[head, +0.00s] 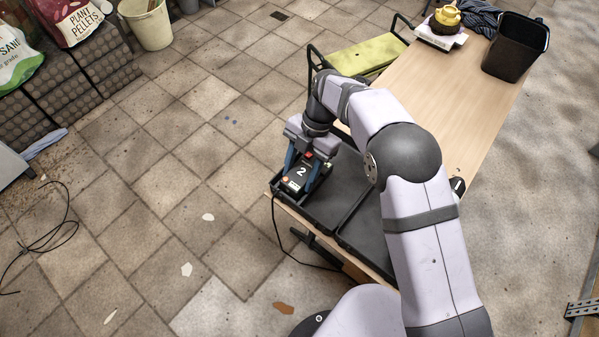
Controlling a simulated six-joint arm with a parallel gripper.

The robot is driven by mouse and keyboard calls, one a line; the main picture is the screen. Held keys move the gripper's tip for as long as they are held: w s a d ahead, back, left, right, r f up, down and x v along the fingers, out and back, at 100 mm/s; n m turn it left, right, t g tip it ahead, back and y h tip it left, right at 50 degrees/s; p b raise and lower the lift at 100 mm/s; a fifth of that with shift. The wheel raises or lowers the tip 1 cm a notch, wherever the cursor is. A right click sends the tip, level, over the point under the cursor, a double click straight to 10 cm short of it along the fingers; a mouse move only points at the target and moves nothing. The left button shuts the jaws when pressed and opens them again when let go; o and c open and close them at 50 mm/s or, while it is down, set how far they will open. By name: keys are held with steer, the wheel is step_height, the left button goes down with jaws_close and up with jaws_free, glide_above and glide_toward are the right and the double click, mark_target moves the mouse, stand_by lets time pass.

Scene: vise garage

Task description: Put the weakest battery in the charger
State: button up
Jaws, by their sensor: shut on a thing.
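My gripper (304,166) points down near the left corner of the table, its blue-grey fingers shut on a black battery (299,174) marked with a white "2". The battery has a red part on top and small lights or marks low on its near face. It is over or in the left part of a black tray (348,178); I cannot tell whether it touches the bottom. A small dark thing (458,186) with a light mark shows at the table's right edge, mostly hidden behind my arm. I cannot make out the charger or other batteries for certain.
The wooden table (455,85) has clear room in its middle. A black cable (285,240) hangs by the tray. A green-topped bench (365,54) stands behind.

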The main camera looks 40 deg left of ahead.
steer(key=shift+s+d+f+b, duration=0.15)
steer(key=shift+d+f+b, duration=0.1)
steer(key=shift+f+b, duration=0.4)
stand_by(0.5)
steer(key=o, duration=1.5)
steer(key=shift+a+f, duration=0.1)
steer(key=shift+f, duration=0.1)
steer(key=shift+c, duration=0.4)
steer(key=shift+r, duration=0.1)
steer(key=shift+o, duration=0.6)
steer(key=shift+p+v, duration=0.9)
steer(key=shift+v, duration=0.05)
steer(key=shift+s+a+r+p, duration=0.1)
steer(key=shift+r+p, duration=0.65)
steer(key=shift+r, duration=0.6)
steer(key=shift+s+a+r+p, duration=0.1)
steer(key=shift+r+p, duration=0.6)
steer(key=shift+r, duration=0.65)
